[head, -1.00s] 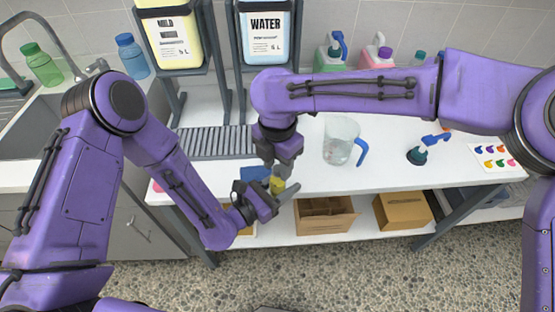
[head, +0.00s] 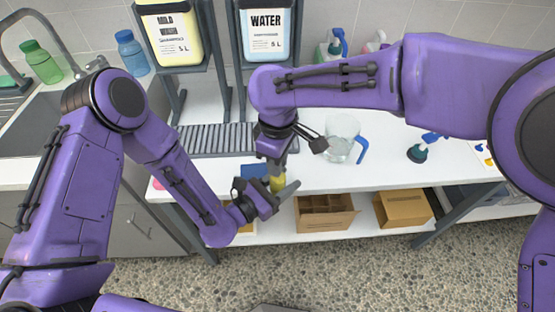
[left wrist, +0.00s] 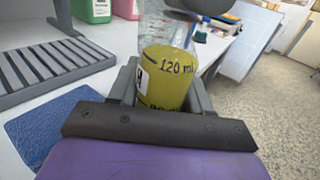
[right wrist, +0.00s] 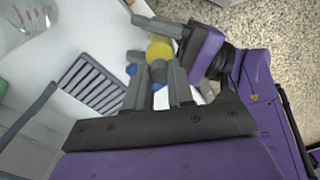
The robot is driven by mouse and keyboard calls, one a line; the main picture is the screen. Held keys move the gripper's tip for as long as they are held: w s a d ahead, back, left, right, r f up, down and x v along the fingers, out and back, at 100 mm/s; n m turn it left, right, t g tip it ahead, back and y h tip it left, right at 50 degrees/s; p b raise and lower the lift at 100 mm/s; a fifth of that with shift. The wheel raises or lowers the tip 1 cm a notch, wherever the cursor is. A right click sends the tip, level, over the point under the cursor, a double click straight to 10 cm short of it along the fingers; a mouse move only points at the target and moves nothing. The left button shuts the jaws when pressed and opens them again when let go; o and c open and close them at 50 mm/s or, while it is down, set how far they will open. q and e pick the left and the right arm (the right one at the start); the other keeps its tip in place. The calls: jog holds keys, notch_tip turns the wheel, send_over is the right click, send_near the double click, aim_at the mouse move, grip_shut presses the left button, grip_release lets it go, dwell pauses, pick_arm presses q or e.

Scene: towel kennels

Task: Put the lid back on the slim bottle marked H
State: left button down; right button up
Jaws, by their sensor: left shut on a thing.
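The slim bottle (left wrist: 165,75) holds yellow liquid. Part of its marking and a 120 ml line show in the left wrist view. It also shows in the head view (head: 277,184), at the table's front edge. My left gripper (head: 272,194) is shut on it and holds it about upright. My right gripper (head: 276,163) is just above the bottle, pointing down. In the right wrist view its fingers (right wrist: 160,80) stand apart, with the yellow of the bottle beyond them. The bottle's mouth is hidden.
A blue mat (left wrist: 50,125) and a grey slatted rack (head: 215,140) lie left of the bottle. A clear jug (head: 341,136) with a blue handle stands to the right. Behind are the WATER container (head: 266,38) and a yellow one (head: 170,38). Open boxes (head: 325,214) sit on the lower shelf.

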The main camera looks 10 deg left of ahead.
jog(key=o, duration=0.4)
notch_tip(320, 180, up, 12)
jog(key=shift+r, duration=0.1)
dwell(0.8)
